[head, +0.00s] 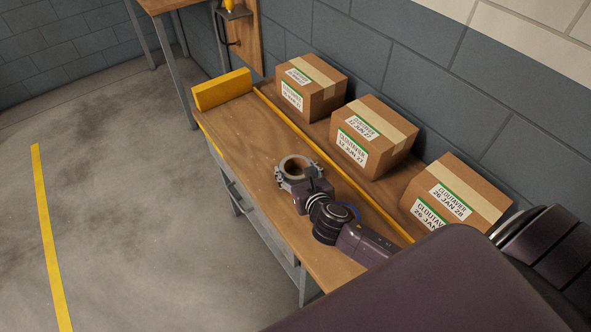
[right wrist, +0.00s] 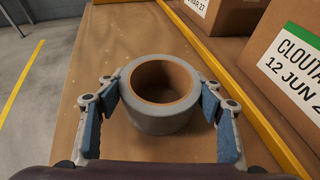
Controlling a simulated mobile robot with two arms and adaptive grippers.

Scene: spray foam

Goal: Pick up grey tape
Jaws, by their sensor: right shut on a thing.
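The grey tape (head: 296,167) is a roll with a brown core, lying flat on the wooden workbench in the head view. My right gripper (head: 299,179) reaches it from the near side. In the right wrist view the grey tape (right wrist: 162,118) sits between the blue-padded fingers of my right gripper (right wrist: 161,110), with a fingertip against each side of the roll. The right gripper is shut on the roll's outside. The roll looks to be on or just above the bench; I cannot tell which. My left gripper is not in view.
The bench (head: 240,124) has a yellow block (head: 222,90) at its far end and a yellow strip (head: 305,143) along it. Three cardboard boxes (head: 311,88), (head: 373,137), (head: 456,194) stand behind the strip by the wall. The bench around the tape is clear.

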